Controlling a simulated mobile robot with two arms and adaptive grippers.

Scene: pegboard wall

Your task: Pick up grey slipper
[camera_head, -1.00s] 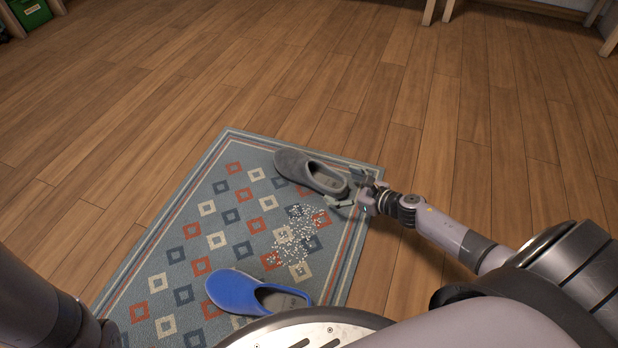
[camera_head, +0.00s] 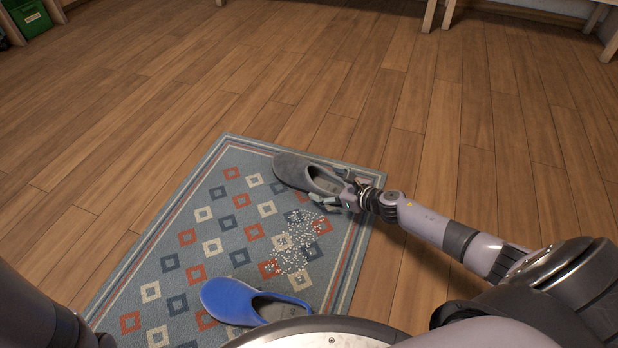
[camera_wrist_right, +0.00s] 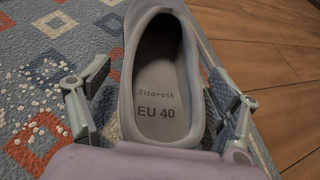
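The grey slipper (camera_head: 293,172) lies on the patterned rug near its far right corner, its opening toward my right arm. In the right wrist view the slipper (camera_wrist_right: 165,100) shows its insole, marked "EU 40". My right gripper (camera_head: 325,188) is at the slipper's heel end, with its fingers on either side. In the right wrist view the gripper (camera_wrist_right: 160,92) is open around the heel, with a gap at the left finger and the right finger close to the slipper's side. Of my left side, only part of the arm shows at the lower left; its gripper is out of view.
A blue slipper (camera_head: 232,302) lies on the rug (camera_head: 215,250) near my base. Small white bits (camera_head: 293,243) are scattered on the rug between the slippers. A green box (camera_head: 30,18) stands at the far left. Wooden legs (camera_head: 430,14) stand at the back. The wooden floor is otherwise clear.

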